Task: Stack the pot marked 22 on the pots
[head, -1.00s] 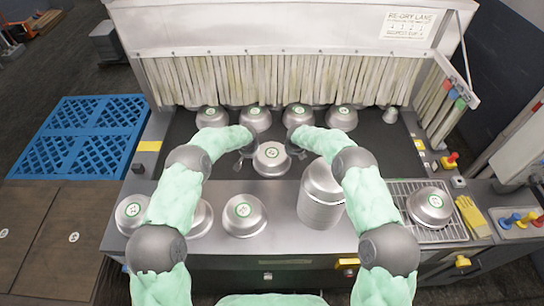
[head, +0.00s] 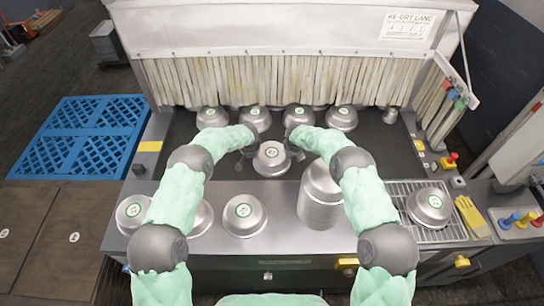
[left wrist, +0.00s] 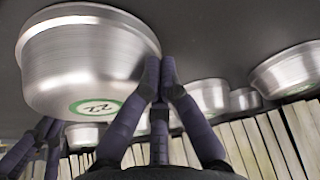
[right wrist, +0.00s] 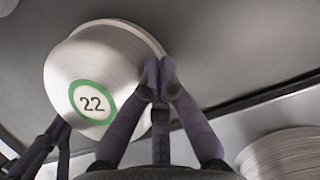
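The pot marked 22 (head: 271,157) is a silver, upside-down pot with a green-ringed label, on the dark belt between my two grippers. Its number reads clearly in the right wrist view (right wrist: 93,100) and upside down in the left wrist view (left wrist: 97,107). My left gripper (head: 249,163) has its fingers together at the rim on the left side. My right gripper (head: 293,154) has its fingers together at the rim on the right side. Both appear closed on the thin rim. The taller stack of pots (head: 321,197) stands on the front metal ledge, partly behind my right arm.
Several pots, such as one at the back (head: 257,118), line the belt before the strip curtain (head: 270,80). More pots, one here (head: 244,214), sit along the front ledge. A wire rack (head: 447,232) at right holds another pot (head: 428,206), beside yellow gloves (head: 471,214).

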